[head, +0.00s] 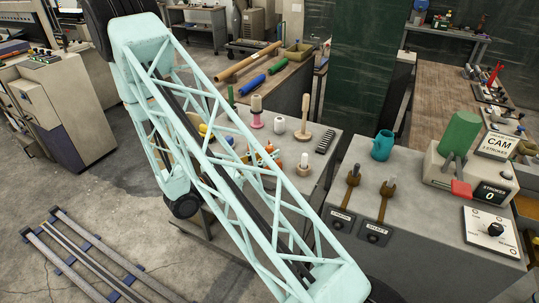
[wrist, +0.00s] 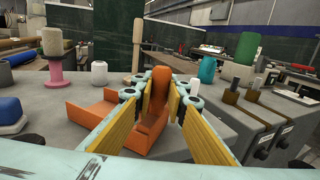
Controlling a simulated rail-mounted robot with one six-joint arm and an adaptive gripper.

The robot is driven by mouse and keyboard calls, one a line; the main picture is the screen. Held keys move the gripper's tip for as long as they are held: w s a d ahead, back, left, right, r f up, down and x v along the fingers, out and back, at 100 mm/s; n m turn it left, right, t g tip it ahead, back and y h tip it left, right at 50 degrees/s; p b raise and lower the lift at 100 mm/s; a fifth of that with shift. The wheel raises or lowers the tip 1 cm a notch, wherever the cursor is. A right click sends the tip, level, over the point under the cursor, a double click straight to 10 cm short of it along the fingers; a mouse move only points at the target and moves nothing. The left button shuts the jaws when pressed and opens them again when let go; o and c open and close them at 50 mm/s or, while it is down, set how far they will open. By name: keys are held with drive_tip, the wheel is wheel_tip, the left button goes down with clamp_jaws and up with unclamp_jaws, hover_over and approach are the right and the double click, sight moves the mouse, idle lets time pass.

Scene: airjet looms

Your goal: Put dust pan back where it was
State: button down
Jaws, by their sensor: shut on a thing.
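The orange dust pan (wrist: 92,117) is in the middle of the wrist view, its flat pan to the left and its upright handle between the fingers. My gripper (wrist: 158,95), with yellow pads, is shut on the handle. The pan is over the grey bench top (wrist: 50,133); I cannot tell whether it touches it. In the head view only bits of orange show through the lattice of my arm, which hides most of the dust pan and gripper.
Bobbins, including one on a pink stand (head: 256,112), and a wooden peg stand (head: 303,118) are close by. A teal mug (head: 382,145), two levers (head: 385,198) and a control box with a green cylinder (head: 460,134) stand right. Blue-ended rails (head: 82,258) lie on the floor.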

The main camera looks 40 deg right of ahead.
drive_tip(key=shift+f, duration=0.1)
drive_tip(key=c, duration=2.6)
unclamp_jaws()
drive_tip(key=shift+o, duration=0.2)
drive_tip(key=shift+a, duration=0.1)
drive_tip(key=a+p, duration=0.2)
drive_tip(key=a, duration=0.9)
drive_tip(key=shift+w+a, duration=0.35)
drive_tip(key=shift+a, duration=0.05)
drive_tip(key=shift+r, duration=0.2)
